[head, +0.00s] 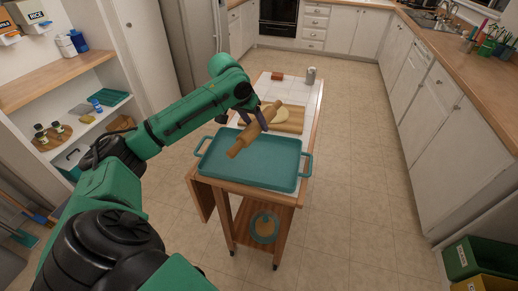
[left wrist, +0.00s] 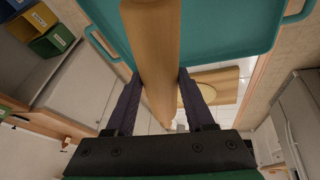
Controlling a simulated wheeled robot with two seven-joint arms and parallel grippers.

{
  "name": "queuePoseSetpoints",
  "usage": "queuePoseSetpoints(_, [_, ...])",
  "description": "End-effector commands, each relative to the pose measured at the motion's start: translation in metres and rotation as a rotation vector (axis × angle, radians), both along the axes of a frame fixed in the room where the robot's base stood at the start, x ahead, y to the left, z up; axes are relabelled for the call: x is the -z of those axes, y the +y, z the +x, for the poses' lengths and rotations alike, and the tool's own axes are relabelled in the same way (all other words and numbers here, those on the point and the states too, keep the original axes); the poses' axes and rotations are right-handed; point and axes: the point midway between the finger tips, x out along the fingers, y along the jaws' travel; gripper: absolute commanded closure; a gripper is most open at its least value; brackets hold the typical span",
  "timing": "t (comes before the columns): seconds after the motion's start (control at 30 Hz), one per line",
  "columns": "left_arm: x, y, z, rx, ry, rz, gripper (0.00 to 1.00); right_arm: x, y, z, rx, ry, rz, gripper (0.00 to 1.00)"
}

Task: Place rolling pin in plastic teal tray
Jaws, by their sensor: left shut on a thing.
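A wooden rolling pin (head: 254,131) is held by my left gripper (head: 254,121), at the far side of the teal tray and partly over it in the head view. In the left wrist view the rolling pin (left wrist: 156,60) runs between the two dark fingers of my left gripper (left wrist: 158,85). The teal plastic tray (head: 250,172) lies empty on the near end of a wooden cart, and it also shows in the left wrist view (left wrist: 225,35). I cannot tell the pin's exact height above the tray. My right gripper is not in view.
A wooden board (head: 288,122) with flattened dough (head: 280,116) lies behind the tray on the cart (head: 291,190). A grey can (head: 311,75) and a reddish block (head: 277,76) stand at the cart's far end. Shelves are at left, counters at right; floor around the cart is free.

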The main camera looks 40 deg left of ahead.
Motion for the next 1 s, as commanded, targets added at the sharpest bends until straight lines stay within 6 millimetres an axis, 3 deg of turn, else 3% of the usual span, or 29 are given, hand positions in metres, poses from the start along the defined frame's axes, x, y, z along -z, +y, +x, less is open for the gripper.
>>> queuePoseSetpoints(0.1, [0.038, -0.001, -0.001, 0.001, 0.005, 0.0, 1.0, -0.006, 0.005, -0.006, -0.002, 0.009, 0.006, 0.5])
queuePoseSetpoints(0.2, [0.061, -0.001, 0.0, 0.001, 0.002, -0.001, 1.0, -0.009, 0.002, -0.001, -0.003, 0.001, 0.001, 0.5])
queuePoseSetpoints(0.37, [0.087, -0.001, 0.0, 0.002, 0.002, -0.001, 1.0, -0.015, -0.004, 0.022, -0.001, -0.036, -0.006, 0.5])
queuePoseSetpoints(0.5, [0.111, -0.002, 0.001, 0.0, -0.002, -0.002, 1.0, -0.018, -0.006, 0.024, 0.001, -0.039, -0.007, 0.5])
queuePoseSetpoints(0.73, [0.115, -0.001, 0.002, 0.002, -0.003, 0.0, 1.0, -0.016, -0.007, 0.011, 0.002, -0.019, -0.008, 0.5])
queuePoseSetpoints(0.97, [0.121, -0.002, 0.002, 0.001, -0.002, 0.0, 1.0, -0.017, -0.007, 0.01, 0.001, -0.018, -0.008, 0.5])
queuePoseSetpoints(1.0, [0.122, -0.002, 0.001, 0.001, -0.001, 0.0, 0.31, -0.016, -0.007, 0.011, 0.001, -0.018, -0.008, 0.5])
